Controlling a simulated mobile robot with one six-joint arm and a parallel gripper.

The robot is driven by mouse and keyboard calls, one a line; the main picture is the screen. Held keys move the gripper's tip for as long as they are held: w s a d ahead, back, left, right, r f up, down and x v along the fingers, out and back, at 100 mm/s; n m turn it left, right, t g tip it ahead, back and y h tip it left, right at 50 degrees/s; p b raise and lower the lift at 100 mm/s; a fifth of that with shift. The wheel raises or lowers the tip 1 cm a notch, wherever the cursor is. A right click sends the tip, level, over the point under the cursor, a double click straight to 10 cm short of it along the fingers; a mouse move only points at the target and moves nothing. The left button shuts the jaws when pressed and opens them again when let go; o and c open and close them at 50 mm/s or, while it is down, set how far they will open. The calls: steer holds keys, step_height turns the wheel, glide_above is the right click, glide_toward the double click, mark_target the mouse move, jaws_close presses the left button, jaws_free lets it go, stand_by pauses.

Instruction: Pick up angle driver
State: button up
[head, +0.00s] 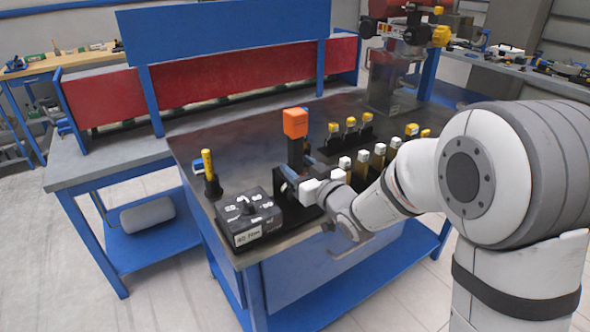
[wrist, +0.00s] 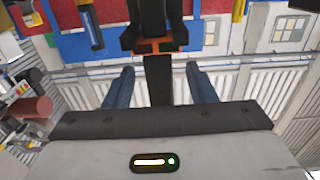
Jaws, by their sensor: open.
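A black upright tool with an orange block on top (head: 295,124), which looks like the angle driver, stands on the dark bench top. In the wrist view, a black shaft with an orange band (wrist: 159,75) shows between my two blue fingers. My gripper (wrist: 160,88) is open, with a finger on either side of the shaft and visible gaps on both sides. In the head view, my gripper (head: 300,172) is at the lower part of the tool. My gripper partly hides the tool's lower end, and I cannot tell whether there is contact.
A black box with a knob and label (head: 248,218) sits at the bench's near corner, close to my wrist. A yellow-topped tool (head: 208,168) stands to its left. Several white-topped and yellow-topped tools stand to the right, by my arm. Bare bench top (head: 235,143) lies behind.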

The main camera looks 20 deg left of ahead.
mark_target(291, 160)
steer(key=x, duration=0.4)
steer(key=shift+w+p, duration=0.1)
steer(key=shift+p, duration=0.25)
steer(key=shift+c, duration=0.3)
jaws_close()
stand_by(0.6)
steer(key=shift+w+r, duration=0.1)
